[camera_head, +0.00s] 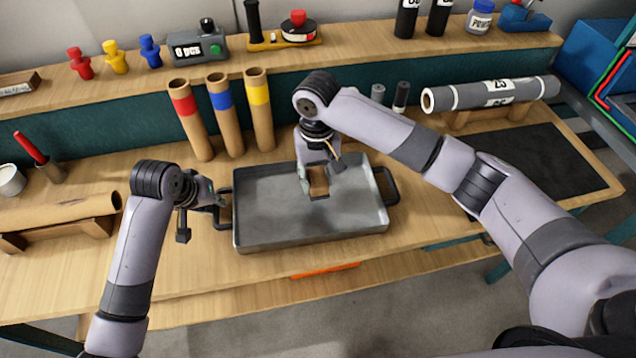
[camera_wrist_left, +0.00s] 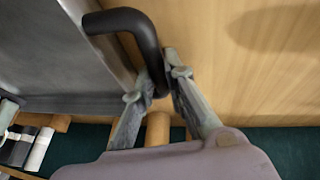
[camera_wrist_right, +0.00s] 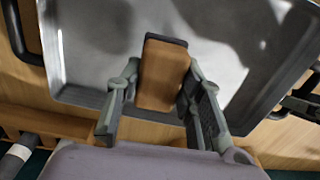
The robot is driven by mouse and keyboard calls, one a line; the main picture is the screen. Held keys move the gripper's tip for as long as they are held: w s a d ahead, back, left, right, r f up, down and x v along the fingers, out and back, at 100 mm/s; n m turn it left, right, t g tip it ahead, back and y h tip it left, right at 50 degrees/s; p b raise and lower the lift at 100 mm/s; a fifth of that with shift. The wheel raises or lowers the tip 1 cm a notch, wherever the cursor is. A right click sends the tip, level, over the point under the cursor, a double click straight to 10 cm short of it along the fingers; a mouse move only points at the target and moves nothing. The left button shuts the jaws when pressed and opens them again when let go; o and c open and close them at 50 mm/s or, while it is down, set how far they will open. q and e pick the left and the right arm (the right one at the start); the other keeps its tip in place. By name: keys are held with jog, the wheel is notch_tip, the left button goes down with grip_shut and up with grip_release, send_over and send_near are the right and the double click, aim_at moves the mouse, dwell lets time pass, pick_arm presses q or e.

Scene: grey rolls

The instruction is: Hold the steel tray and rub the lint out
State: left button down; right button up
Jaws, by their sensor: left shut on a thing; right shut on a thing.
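The steel tray (camera_head: 270,226) lies flat on the wooden bench, with a black handle at each short end. My left gripper (camera_head: 218,202) is shut on the tray's left handle (camera_wrist_left: 135,25), which passes between its fingers in the left wrist view (camera_wrist_left: 160,88). My right gripper (camera_head: 318,192) is over the tray's middle, shut on a brown block (camera_wrist_right: 162,72) with a dark edge. The block is at or just above the tray floor; contact is unclear. Darker patches show on the tray floor; I cannot tell lint from shadow or reflection.
Three banded cardboard tubes (camera_head: 222,120) stand behind the tray. A grey roll (camera_head: 490,93) rests on a wooden stand at the back right, and a brown roll (camera_head: 60,211) lies at the left. A dark mat (camera_head: 540,165) covers the right. An orange strip (camera_head: 325,270) is at the front edge.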

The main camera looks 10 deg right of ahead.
jog(key=shift+r, duration=1.8)
pick_arm(q)
jog(key=c, duration=1.5)
grip_release()
jog(key=shift+c, duration=0.2)
jog(key=v, duration=1.2)
